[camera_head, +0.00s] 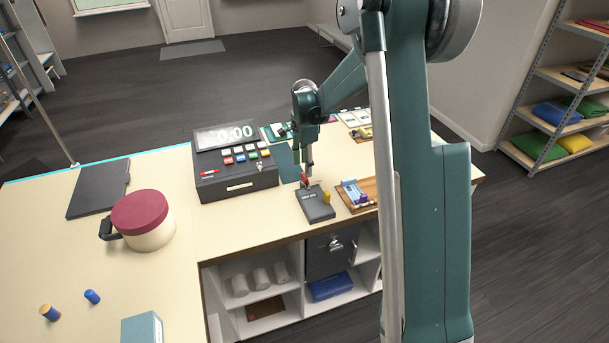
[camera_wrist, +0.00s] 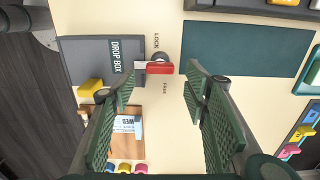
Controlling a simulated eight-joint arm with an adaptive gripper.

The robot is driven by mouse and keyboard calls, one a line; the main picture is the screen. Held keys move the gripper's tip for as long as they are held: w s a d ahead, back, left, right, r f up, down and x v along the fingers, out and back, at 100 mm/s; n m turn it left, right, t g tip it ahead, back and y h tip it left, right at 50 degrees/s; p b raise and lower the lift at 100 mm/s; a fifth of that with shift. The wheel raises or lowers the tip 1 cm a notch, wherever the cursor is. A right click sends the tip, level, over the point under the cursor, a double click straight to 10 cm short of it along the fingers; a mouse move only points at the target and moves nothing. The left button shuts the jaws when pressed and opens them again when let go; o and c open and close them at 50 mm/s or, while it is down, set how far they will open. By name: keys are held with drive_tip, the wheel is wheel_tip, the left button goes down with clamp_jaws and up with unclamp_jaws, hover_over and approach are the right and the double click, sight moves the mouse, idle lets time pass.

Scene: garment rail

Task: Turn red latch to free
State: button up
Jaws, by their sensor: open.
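The red latch (camera_wrist: 160,69) shows in the wrist view beside the edge of the grey drop box (camera_wrist: 84,60). It lies crosswise between the printed words LOCK above and FREE below, with a round grey part at its upper side. In the head view the red latch (camera_head: 304,180) is small, at the back edge of the drop box (camera_head: 316,207). My gripper (camera_wrist: 158,80) is open, one finger on each side of the latch in the picture, with a gap on both sides. In the head view my gripper (camera_head: 309,168) is just above the latch; contact cannot be told.
A cash register (camera_head: 235,175) stands to the left of the drop box. A wooden tray (camera_head: 356,205) with small items lies to its right. A yellow block (camera_wrist: 90,88) sits at the drop box's edge. A dark green mat (camera_wrist: 245,50) lies flat on the counter beside the latch.

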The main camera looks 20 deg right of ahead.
sight(306, 181)
drive_tip(key=shift+f, duration=2.6)
drive_tip(key=c, duration=0.9)
